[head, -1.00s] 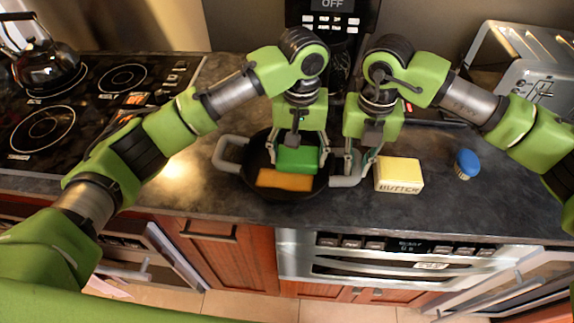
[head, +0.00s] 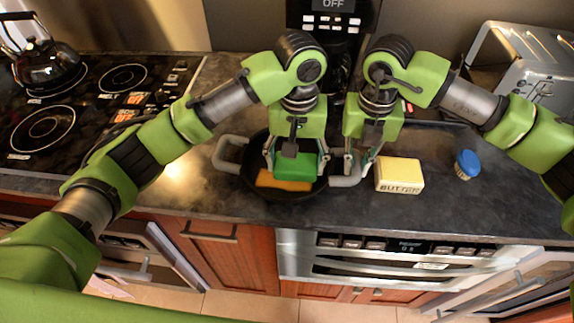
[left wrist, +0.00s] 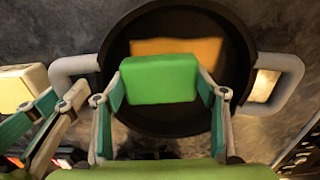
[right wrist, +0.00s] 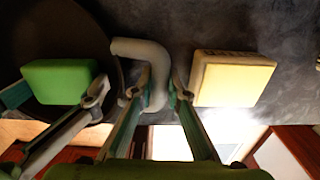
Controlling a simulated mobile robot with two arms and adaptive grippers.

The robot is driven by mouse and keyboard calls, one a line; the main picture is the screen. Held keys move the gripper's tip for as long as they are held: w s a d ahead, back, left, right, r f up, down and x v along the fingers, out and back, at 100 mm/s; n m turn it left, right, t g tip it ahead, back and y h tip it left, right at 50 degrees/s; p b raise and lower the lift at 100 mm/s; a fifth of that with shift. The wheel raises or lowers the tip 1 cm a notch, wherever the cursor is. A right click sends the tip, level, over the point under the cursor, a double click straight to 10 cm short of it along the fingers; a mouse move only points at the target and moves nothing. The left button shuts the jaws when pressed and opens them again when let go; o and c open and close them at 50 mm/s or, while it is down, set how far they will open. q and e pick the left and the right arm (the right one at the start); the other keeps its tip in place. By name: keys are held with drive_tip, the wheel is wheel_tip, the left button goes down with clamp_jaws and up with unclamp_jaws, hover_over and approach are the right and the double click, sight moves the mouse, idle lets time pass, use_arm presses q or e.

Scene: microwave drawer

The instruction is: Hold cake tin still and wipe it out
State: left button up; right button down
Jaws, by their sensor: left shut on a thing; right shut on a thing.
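The cake tin (head: 290,197) is a round dark pan with two grey handles on the counter. My left gripper (head: 296,163) is shut on a green sponge (head: 297,168) inside the tin. The sponge also shows in the left wrist view (left wrist: 160,78). A flat orange patch (head: 284,182) lies on the tin's floor, partly covered by the sponge in the head view; I cannot tell if they touch. My right gripper (head: 357,167) is shut on the tin's right handle (head: 345,181). That handle shows between its fingers in the right wrist view (right wrist: 155,88).
A yellow butter block (head: 399,175) stands close to the right of my right gripper. A blue-topped shaker (head: 467,164) is further right. A coffee machine (head: 335,20) is behind, a stove (head: 60,120) with kettle (head: 45,60) at left. The counter's front edge is close.

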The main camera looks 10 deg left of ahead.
sight(275, 163)
use_arm(q)
drive_tip(key=shift+f, duration=0.4)
idle(0.5)
drive_tip(key=shift+w+a, duration=0.1)
drive_tip(key=shift+a, duration=2.15)
drive_tip(key=shift+d, duration=2.3)
drive_tip(key=shift+a, duration=2.3)
drive_tip(key=shift+d, duration=2.4)
drive_tip(key=shift+a, duration=2.45)
drive_tip(key=shift+d, duration=1.35)
drive_tip(key=shift+d+f, duration=0.1)
drive_tip(key=shift+d, duration=0.9)
